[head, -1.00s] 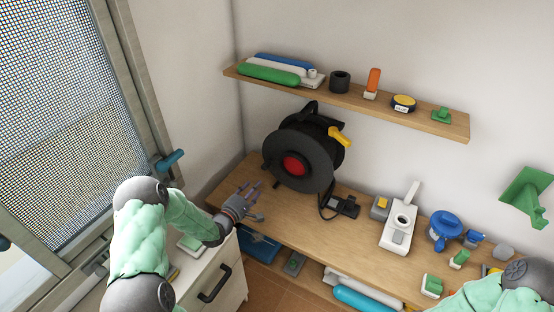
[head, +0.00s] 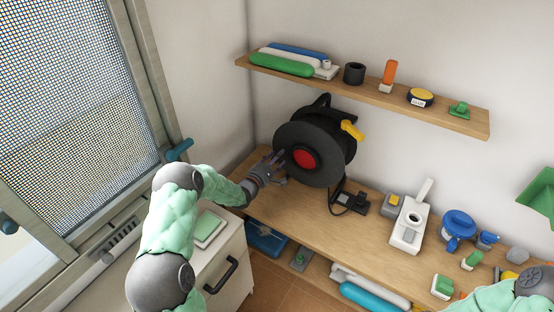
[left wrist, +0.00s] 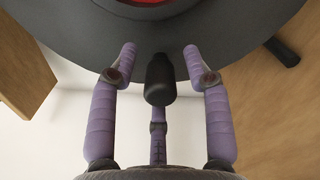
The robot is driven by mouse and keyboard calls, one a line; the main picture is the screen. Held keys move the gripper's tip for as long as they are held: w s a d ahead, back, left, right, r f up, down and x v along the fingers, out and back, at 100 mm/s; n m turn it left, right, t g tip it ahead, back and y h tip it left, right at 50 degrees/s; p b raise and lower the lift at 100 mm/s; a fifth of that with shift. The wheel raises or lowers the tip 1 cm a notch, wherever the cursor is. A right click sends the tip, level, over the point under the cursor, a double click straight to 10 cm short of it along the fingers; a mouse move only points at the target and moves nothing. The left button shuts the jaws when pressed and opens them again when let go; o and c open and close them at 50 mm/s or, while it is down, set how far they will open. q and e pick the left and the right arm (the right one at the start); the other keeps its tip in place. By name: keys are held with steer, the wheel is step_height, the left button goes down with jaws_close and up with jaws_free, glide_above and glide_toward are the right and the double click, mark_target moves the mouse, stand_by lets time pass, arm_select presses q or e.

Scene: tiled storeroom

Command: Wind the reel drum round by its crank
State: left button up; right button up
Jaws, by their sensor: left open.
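The reel drum (head: 322,130) is black with a red hub (head: 304,158) and stands upright on the wooden bench against the wall. A yellow piece (head: 352,129) sticks out at its upper right. My left gripper (head: 274,166) is at the lower left of the drum's face. In the left wrist view the drum's dark face (left wrist: 80,30) fills the top. A black knob (left wrist: 158,82), which looks like the crank's grip, lies between the purple fingers of my open left gripper (left wrist: 160,50), with gaps on both sides. The fingers hide the crank in the head view. My right gripper is out of view.
A wooden shelf (head: 440,112) with small items runs above the reel. A black plug and cable (head: 350,203), a white device (head: 408,228) and blue items (head: 458,228) lie on the bench (head: 300,217) to the right. A white cabinet (head: 232,262) stands below my left arm.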

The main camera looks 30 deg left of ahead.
arm_select(q)
steer(key=shift+w, duration=0.2)
jaws_close()
